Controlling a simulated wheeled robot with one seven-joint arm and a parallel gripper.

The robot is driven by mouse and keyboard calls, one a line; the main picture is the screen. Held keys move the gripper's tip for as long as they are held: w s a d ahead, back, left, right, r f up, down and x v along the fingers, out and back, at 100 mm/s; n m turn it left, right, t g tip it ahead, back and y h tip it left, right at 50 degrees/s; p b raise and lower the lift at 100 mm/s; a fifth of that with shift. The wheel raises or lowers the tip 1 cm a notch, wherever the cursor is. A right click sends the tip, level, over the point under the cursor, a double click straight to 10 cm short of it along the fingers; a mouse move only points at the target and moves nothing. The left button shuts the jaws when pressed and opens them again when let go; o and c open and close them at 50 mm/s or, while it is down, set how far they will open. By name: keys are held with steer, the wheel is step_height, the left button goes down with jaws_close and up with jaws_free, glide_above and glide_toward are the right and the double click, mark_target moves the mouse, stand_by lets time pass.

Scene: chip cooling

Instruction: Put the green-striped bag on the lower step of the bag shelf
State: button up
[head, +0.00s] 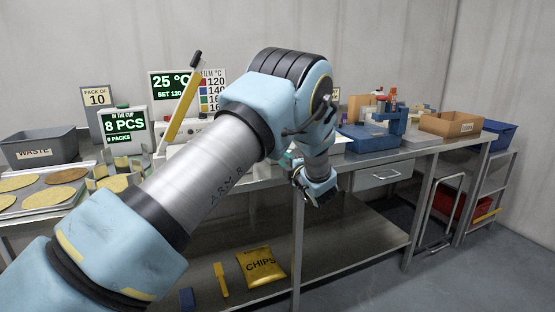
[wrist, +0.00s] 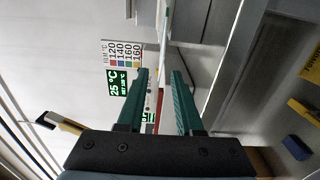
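My gripper (head: 316,190) hangs at the end of my arm in front of the bench, near its front edge. In the wrist view its two teal fingers (wrist: 160,76) stand apart, with nothing visibly held between them. A yellow bag marked CHIPS (head: 262,268) lies on the under-shelf below the bench; I see no green stripe on it. Part of a yellow thing, likely this bag, shows at the right edge of the wrist view (wrist: 303,94). I cannot make out a green-striped bag or surely identify the bag shelf; my arm hides part of the bench.
A grey waste bin (head: 40,148) and a tray of chips (head: 45,198) are at left. A blue box (head: 368,138) and a cardboard box (head: 450,124) stand on the right bench. A metal rack (head: 488,196) stands at far right. The floor at front right is clear.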

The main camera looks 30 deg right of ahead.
steer(key=shift+s+a, duration=0.15)
steer(key=shift+s, duration=0.75)
steer(key=shift+s+a, duration=0.1)
steer(key=shift+s, duration=0.8)
